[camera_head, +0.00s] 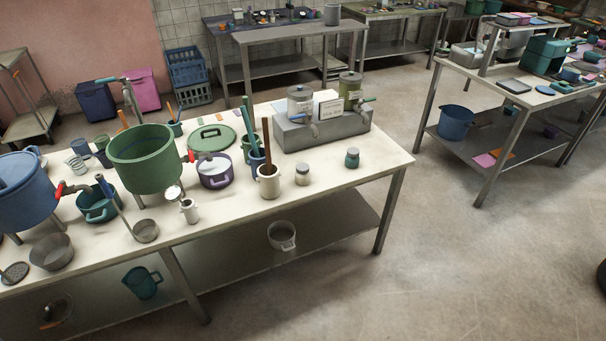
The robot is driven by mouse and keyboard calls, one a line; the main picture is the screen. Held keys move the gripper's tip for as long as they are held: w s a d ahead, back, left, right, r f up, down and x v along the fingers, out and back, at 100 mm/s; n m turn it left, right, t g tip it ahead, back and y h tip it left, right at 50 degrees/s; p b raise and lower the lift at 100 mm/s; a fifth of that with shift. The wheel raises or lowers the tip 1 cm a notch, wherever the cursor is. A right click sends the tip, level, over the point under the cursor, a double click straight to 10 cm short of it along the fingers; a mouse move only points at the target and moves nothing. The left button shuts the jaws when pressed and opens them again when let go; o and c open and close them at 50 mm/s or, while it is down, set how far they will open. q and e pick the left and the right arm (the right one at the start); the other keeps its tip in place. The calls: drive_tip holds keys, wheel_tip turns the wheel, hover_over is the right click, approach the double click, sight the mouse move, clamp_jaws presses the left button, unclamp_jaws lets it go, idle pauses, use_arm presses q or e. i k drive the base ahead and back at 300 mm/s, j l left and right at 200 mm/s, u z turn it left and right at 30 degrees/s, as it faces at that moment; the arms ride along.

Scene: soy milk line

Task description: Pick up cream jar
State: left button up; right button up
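A small cream jar (302,178) with a greyish lid stands upright on the near white-topped table (345,182), right of the middle of the view. A similar small teal jar (352,160) stands to its right, apart from it. A cream pot (268,187) holding brown sticks stands close to its left. Neither of my grippers shows in the head view.
A grey block (290,137) with two lidded dispensers stands behind the jars. To the left are a purple pot (214,177), a green tub (146,165) and a blue tub (22,195). The table's right front corner is bare. Open floor (440,265) lies to the right.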

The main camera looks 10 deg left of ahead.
sight(302, 179)
drive_tip(key=i+z, duration=0.1)
drive_tip(key=z, duration=0.9)
drive_tip(key=i+j+z, duration=0.1)
drive_tip(key=z, duration=0.4)
drive_tip(key=i+j+z, duration=0.1)
drive_tip(key=z, duration=0.35)
drive_tip(key=j+z, duration=0.1)
drive_tip(key=z, duration=0.4)
drive_tip(key=j+z, duration=0.15)
drive_tip(key=z, duration=0.35)
drive_tip(key=j+z, duration=0.1)
drive_tip(key=z, duration=0.4)
drive_tip(key=i+j+z, duration=0.1)
drive_tip(key=j+z, duration=0.65)
drive_tip(key=z, duration=0.15)
drive_tip(key=j+u, duration=0.2)
drive_tip(key=u, duration=0.15)
drive_tip(key=i+j+u, duration=0.1)
drive_tip(key=j+u, duration=0.25)
drive_tip(key=u, duration=2)
drive_tip(key=i+l, duration=0.05)
